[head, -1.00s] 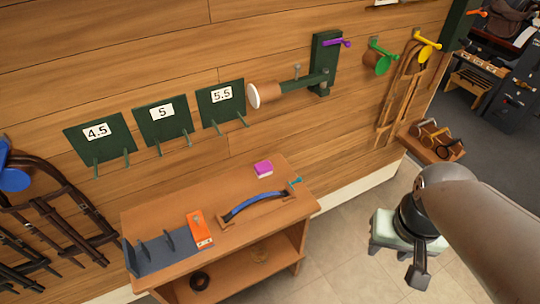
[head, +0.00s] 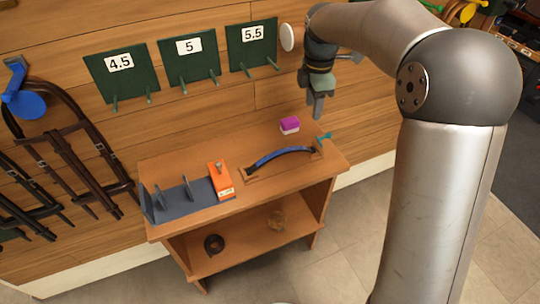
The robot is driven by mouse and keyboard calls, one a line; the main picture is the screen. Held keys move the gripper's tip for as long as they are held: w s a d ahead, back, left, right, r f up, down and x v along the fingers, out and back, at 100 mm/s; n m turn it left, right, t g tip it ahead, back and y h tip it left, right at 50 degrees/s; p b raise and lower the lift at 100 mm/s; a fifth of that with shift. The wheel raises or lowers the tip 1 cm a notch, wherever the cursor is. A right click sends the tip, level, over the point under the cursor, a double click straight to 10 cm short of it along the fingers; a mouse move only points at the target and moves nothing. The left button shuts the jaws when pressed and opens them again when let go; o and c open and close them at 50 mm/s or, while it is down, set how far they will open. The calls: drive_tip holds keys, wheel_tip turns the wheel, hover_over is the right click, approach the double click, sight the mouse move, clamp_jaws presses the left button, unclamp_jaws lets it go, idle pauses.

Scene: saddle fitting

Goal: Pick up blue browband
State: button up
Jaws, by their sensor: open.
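The blue browband (head: 281,154) is a curved blue strip lying on the right part of the wooden bench top (head: 262,199), with its ends at small wooden pieces. My gripper (head: 316,108) points down above and behind the bench's right side, near the wall. It is open and empty, well above the browband and apart from it. The browband is fully in view.
A purple-and-white block (head: 289,125) sits behind the browband, and a small teal item (head: 324,136) by its right end. An orange box (head: 220,180) and a grey divided holder (head: 184,200) stand to its left. Green numbered boards with pegs (head: 189,61) jut from the wall.

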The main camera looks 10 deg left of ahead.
drive_tip(key=w+a+f+n, duration=0.2)
drive_tip(key=a, duration=0.1)
hover_over(296, 148)
drive_tip(key=shift+n, duration=0.3)
drive_tip(key=f, duration=1.2)
drive_tip(key=shift+w+d, duration=0.1)
drive_tip(key=shift+w, duration=0.2)
drive_tip(key=shift+s+f+p, duration=0.15)
drive_tip(key=shift+f+p, duration=0.4)
drive_tip(key=shift+f, duration=2.1)
clamp_jaws()
